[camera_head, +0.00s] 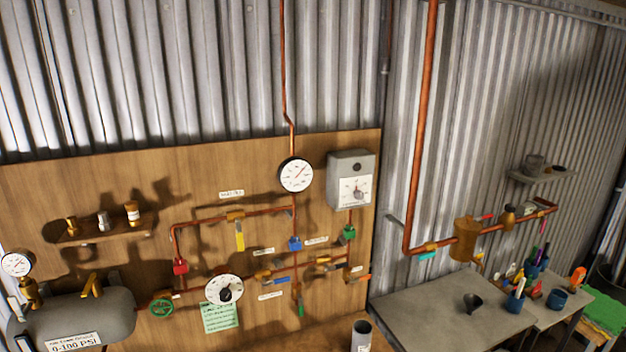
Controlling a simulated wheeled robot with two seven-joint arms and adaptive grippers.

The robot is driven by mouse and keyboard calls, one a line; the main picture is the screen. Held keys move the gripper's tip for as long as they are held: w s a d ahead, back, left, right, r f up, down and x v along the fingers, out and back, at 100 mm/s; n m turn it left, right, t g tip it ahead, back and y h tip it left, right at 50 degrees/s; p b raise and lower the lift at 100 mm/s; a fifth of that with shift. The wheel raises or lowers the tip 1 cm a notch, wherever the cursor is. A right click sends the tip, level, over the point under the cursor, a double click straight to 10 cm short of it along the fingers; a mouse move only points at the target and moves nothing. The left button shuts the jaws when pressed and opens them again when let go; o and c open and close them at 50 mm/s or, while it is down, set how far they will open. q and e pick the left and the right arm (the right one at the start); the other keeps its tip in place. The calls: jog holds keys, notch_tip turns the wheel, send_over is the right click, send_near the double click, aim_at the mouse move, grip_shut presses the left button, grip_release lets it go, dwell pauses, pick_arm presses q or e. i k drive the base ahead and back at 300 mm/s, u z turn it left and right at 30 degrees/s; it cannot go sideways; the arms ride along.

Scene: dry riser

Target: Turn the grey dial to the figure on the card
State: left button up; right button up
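A round pale dial with a black knob (224,291) is mounted low on the wooden board. A green card (221,317) with lines of writing hangs just below it, its top edge close under the dial; the writing is too small to read. A grey box (350,165) higher up at the right of the board has a white square scale with a pointer. The figures on both faces are too small to read, so I cannot tell where either is set. Neither of my grippers is in view.
Copper pipes with coloured valves cross the board (110,185). A round gauge (295,175) sits above them. A grey tank (75,318) is at lower left, a green handwheel (162,307) left of the dial. A grey cylinder (361,337) stands in front; a table (425,310) is at right.

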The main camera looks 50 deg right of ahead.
aim_at(359, 194)
jog(key=z, duration=2.45)
jog(key=k, duration=0.55)
jog(key=z, duration=1.1)
jog(key=i, duration=0.85)
jog(key=u, duration=0.4)
